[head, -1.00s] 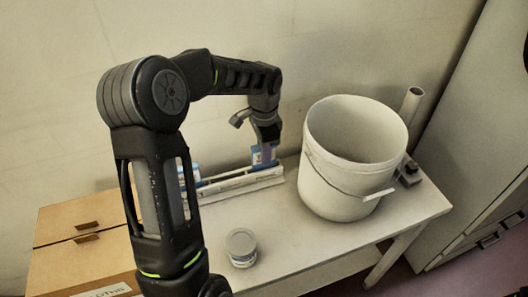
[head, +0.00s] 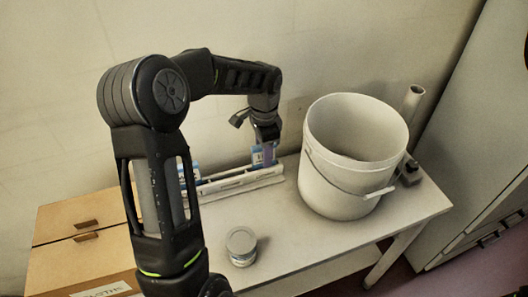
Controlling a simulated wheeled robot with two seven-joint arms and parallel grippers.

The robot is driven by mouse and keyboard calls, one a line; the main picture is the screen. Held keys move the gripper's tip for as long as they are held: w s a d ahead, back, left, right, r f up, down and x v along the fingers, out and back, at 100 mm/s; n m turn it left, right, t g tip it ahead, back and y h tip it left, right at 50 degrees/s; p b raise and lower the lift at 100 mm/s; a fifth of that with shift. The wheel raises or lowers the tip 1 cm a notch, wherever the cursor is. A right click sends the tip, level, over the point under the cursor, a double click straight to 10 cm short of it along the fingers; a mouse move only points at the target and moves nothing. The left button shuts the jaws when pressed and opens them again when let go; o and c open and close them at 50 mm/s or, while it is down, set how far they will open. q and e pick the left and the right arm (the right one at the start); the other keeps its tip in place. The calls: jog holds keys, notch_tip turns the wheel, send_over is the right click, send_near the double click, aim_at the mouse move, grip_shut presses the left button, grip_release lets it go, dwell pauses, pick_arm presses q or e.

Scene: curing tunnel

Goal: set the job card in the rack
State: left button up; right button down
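The rack (head: 240,184) is a long, low, pale holder on the table against the wall. A small blue and white job card (head: 258,158) stands upright at its right part, under my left gripper (head: 265,152). The gripper points down from above, and its fingers appear closed around the card. The card's lower edge is at the rack; how deep it sits cannot be told. Another blue and white card (head: 194,172) shows at the rack's left part, partly hidden by my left arm. My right gripper is not in view.
A large white bucket (head: 334,190) with a handle stands close to the right of the rack. A small lidded tin (head: 241,246) is in front. Cardboard boxes (head: 80,262) are at left. A grey tube (head: 413,103) stands behind the bucket.

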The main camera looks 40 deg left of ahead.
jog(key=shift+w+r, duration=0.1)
pick_arm(q)
notch_tip(320, 180, up, 8)
jog(key=p, duration=0.6)
jog(key=shift+f, duration=0.1)
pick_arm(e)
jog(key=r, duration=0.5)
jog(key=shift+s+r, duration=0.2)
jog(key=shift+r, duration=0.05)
